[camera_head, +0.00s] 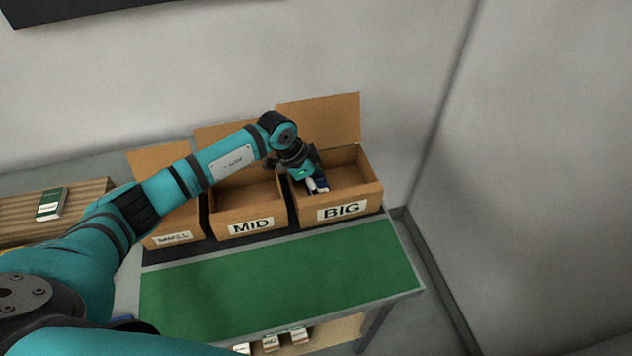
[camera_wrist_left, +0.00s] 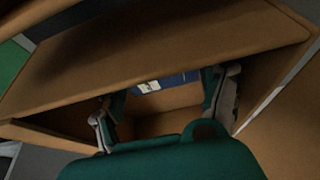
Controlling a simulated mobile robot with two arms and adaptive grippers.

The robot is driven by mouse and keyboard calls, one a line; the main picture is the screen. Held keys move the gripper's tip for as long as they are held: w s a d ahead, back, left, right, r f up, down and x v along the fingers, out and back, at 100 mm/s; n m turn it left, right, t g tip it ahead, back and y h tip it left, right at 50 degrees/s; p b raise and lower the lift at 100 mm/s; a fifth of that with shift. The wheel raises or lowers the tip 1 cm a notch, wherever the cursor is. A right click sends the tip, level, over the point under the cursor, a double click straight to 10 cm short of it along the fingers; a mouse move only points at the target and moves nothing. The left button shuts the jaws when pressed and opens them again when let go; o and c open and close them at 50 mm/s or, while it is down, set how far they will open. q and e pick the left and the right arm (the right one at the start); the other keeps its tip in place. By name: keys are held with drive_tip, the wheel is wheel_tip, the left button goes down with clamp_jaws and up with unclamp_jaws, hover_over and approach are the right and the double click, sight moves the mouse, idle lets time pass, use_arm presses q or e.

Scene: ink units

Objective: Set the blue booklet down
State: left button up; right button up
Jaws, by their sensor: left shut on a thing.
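The blue booklet (camera_head: 323,188) shows as a small blue and white piece at the tip of my left gripper (camera_head: 314,181), inside the box labelled BIG (camera_head: 311,214). In the left wrist view the booklet (camera_wrist_left: 180,79) lies between the two fingers of my left gripper (camera_wrist_left: 163,92), with a whitish label on its face. The gripper is shut on it, pointing down into the open box near its left side. Most of the booklet is hidden, and I cannot tell whether it touches the box floor. My right gripper is not in view.
The boxes labelled MID (camera_head: 252,226) and SMALL (camera_head: 174,240) stand open to the left. A green mat (camera_head: 280,279) in front is clear. A dark green and white pack (camera_head: 50,204) lies on a slatted wooden surface at the far left. Small labelled items (camera_head: 271,342) sit below the table.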

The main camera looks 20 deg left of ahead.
use_arm(q)
drive_tip(key=o, duration=0.8)
drive_tip(key=shift+o, duration=0.4)
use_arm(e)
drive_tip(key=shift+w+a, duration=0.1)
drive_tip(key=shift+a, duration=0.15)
use_arm(q)
drive_tip(key=shift+a+r, duration=0.1)
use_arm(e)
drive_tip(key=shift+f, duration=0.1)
use_arm(q)
drive_tip(key=shift+a+r, duration=0.1)
drive_tip(key=shift+r, duration=0.2)
drive_tip(key=b+v, duration=0.2)
drive_tip(key=v, duration=0.9)
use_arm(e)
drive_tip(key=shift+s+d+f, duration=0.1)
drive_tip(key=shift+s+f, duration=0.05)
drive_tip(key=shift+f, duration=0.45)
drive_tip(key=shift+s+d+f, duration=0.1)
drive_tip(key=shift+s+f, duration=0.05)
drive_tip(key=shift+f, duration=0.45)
use_arm(q)
drive_tip(key=shift+r, duration=0.15)
